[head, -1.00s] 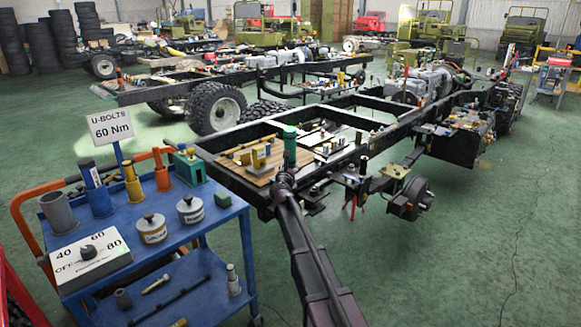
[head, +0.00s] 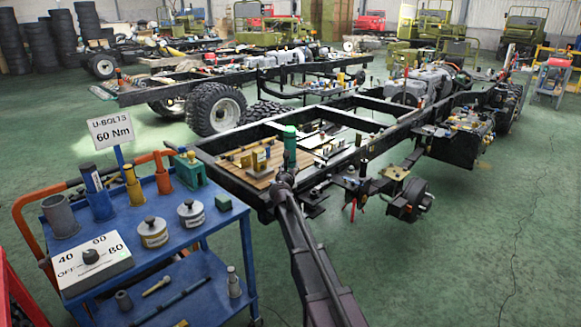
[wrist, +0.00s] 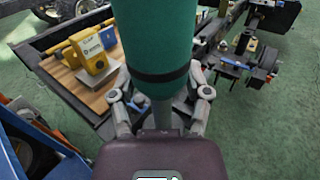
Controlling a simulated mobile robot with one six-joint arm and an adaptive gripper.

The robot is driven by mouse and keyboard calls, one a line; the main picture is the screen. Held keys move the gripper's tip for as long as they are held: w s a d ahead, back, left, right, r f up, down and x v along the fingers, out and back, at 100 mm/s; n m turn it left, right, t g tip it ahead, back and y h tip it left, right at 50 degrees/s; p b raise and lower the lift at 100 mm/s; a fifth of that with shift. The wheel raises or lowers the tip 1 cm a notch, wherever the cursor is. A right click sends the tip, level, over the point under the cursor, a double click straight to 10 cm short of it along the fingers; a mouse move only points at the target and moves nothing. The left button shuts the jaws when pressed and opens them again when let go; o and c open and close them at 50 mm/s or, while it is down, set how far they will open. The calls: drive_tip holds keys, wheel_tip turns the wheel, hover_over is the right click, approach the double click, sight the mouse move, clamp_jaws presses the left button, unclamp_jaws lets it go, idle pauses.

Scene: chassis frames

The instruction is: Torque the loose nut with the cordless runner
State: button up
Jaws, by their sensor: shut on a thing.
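A green cylinder with a dark band (wrist: 155,45), likely the cordless runner, stands upright in my gripper (wrist: 160,110). The fingers close around its grey lower shaft in the wrist view. In the head view the green cylinder (head: 290,138) rises above my gripper (head: 285,180), in front of the near end of the black chassis frame (head: 235,190). A sign (head: 110,129) reads "U-BOLTS 60 Nm". A white dial box (head: 92,262) on the cart is marked OFF, 40, 60 and 80; its knob setting is unclear. I cannot pick out the loose nut among the small chassis parts.
A blue cart (head: 180,228) at the left carries sockets, two lidded tins (head: 153,232) and a green block (head: 223,202). A wooden board (head: 262,178) with yellow parts (wrist: 98,50) lies on the frame. A hub (head: 410,200) sticks out right. Green floor is free at right.

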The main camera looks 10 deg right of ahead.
drive_tip(key=shift+r+p, duration=0.65)
drive_tip(key=shift+r, duration=0.15)
